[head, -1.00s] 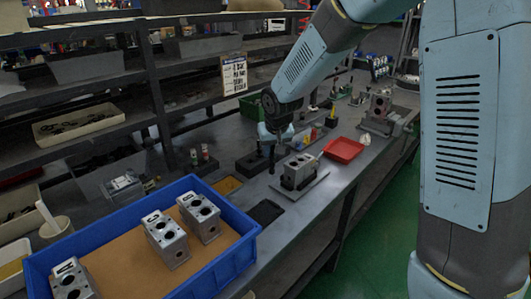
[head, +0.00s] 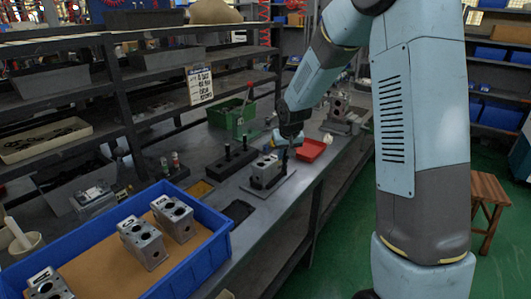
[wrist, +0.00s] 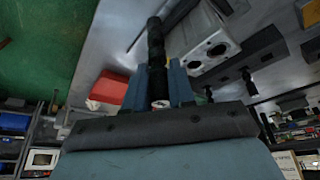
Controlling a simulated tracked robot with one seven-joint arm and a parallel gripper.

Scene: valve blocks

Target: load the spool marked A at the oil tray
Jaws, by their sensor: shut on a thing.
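My gripper (head: 290,140) is shut on a dark, slim spool (wrist: 156,55), which sticks out past the fingertips in the wrist view. Its pale end shows between the fingers, but I cannot read a mark on it. In the head view the spool hangs beside the grey valve block (head: 266,170), at its right rear; whether they touch I cannot tell. The block stands on a flat grey plate and shows two bores in the wrist view (wrist: 208,46). A shallow dark tray (head: 237,211) and a shallow yellow tray (head: 200,190) lie on the bench; I cannot tell which is the oil tray.
A black rack (head: 230,162) with upright pieces stands left of the block. A red tray (head: 312,150) lies to its right. A blue bin (head: 215,245) with several valve blocks fills the near left. A green box (head: 230,117) and another block assembly (head: 345,118) stand farther back.

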